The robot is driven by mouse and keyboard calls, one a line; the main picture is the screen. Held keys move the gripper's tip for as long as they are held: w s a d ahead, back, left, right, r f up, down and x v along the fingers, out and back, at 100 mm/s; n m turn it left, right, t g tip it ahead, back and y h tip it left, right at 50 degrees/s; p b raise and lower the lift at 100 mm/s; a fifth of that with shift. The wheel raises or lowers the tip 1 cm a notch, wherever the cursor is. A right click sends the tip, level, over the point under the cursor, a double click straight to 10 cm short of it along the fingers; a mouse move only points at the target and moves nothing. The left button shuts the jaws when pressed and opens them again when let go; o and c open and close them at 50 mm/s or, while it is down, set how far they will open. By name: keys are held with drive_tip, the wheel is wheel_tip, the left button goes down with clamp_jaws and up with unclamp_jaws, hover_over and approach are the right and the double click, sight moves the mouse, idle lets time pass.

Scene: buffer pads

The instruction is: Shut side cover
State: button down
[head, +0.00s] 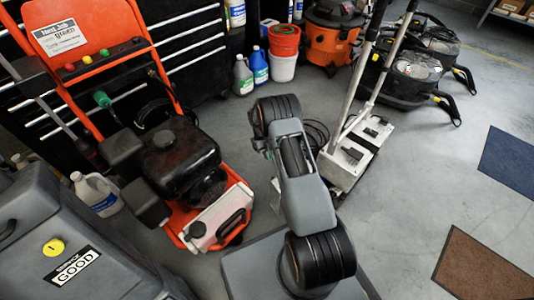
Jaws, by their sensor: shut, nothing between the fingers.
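I cannot pick out an open side cover for certain in the head view. A large grey machine (95,235) stands at the lower left, with a yellow round mark and a label reading "GOOD" on its grey panel. Whether this panel is the side cover, and whether it is open or shut, I cannot tell. My arm rises in the lower middle and folds at its elbow. My gripper does not show; it is hidden behind the arm or out of frame.
An orange-framed machine with a black engine (180,155) stands left of my arm. A white-based upright machine (355,150) stands close on the right. Jugs (243,75), buckets (283,55) and an orange vacuum (330,35) line the back. Floor with blue and brown mats (480,265) is open at right.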

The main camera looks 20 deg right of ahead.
drive_tip(key=shift+s+d+f+b, duration=0.2)
drive_tip(key=shift+s+f+b, duration=0.45)
drive_tip(key=shift+s+f, duration=0.75)
drive_tip(key=shift+s+d+f+b, duration=0.2)
drive_tip(key=shift+s+f+b, duration=0.4)
drive_tip(key=shift+s+f, duration=0.8)
drive_tip(key=shift+s+r, duration=0.25)
